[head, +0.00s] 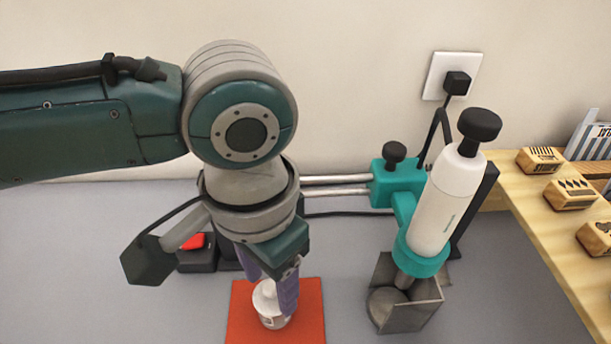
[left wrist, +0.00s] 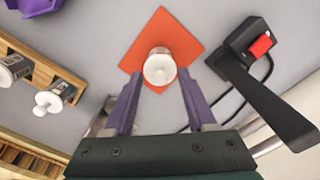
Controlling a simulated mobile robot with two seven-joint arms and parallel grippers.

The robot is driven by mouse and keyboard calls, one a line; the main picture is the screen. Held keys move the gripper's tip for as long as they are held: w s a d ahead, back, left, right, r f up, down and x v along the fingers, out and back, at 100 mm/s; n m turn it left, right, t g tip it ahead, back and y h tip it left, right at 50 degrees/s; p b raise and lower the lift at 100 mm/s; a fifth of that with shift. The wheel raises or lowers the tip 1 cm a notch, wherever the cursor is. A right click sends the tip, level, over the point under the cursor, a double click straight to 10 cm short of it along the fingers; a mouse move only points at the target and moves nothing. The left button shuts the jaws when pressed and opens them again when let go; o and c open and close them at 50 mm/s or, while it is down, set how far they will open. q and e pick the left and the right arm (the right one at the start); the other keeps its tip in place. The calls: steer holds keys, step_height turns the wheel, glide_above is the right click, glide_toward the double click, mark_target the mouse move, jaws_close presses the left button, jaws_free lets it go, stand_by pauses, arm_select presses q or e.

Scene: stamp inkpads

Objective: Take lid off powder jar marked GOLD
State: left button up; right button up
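A small white jar (head: 273,320) with a pale knobbed lid (head: 266,291) stands upright on an orange mat (head: 310,322). Its label is too small and too covered to read. My left gripper (head: 270,284) comes down over it with purple fingers at both sides of the lid. In the left wrist view, the lid (left wrist: 159,69) lies between the spread tips of my left gripper (left wrist: 159,78), with gaps at both sides. I cannot tell whether a finger touches the jar. My right gripper is not recognisable in either view.
A white cylindrical tool (head: 447,203) in a teal clamp stands right of the mat, above a metal holder (head: 425,316). A black box with a red button (head: 195,241) is behind left. A wooden shelf (head: 530,210) bears stamps. Other jars (left wrist: 52,98) stand on a wooden rack.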

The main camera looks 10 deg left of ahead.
arm_select(q)
jaws_close()
stand_by(0.6)
